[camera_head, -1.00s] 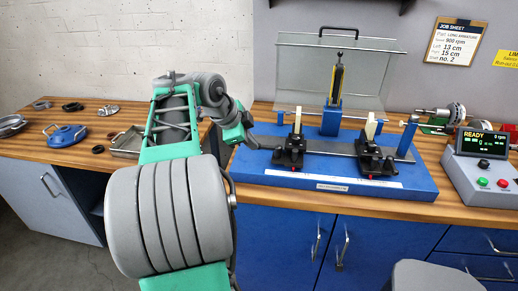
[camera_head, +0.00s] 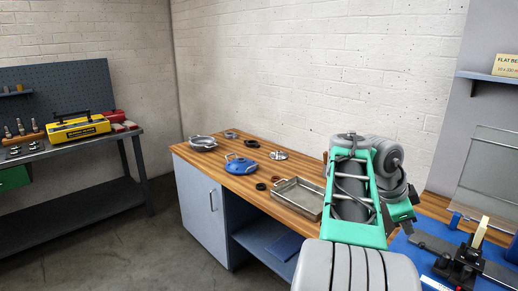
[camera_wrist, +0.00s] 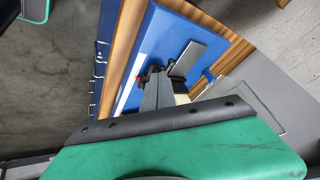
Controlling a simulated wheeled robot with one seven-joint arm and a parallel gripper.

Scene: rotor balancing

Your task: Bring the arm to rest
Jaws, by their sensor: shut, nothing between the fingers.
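My green and grey arm rises from the bottom of the head view and is folded, its upper part in front of the wooden bench's right end. In the wrist view my gripper (camera_wrist: 157,88) shows as dark grey fingers close together beyond the green wrist housing, shut with nothing held. The fingers point toward the blue balancing machine base (camera_wrist: 160,35), overlapping a black support on it in the picture. I cannot tell the gap between them. The same blue base (camera_head: 408,250) shows at the head view's lower right.
The wooden bench (camera_head: 225,172) carries a metal tray (camera_head: 297,199), a blue lidded part (camera_head: 242,165) and several rings. A black support (camera_head: 463,262) stands on the blue base. A workbench with a yellow case (camera_head: 78,127) stands far left. Floor between is clear.

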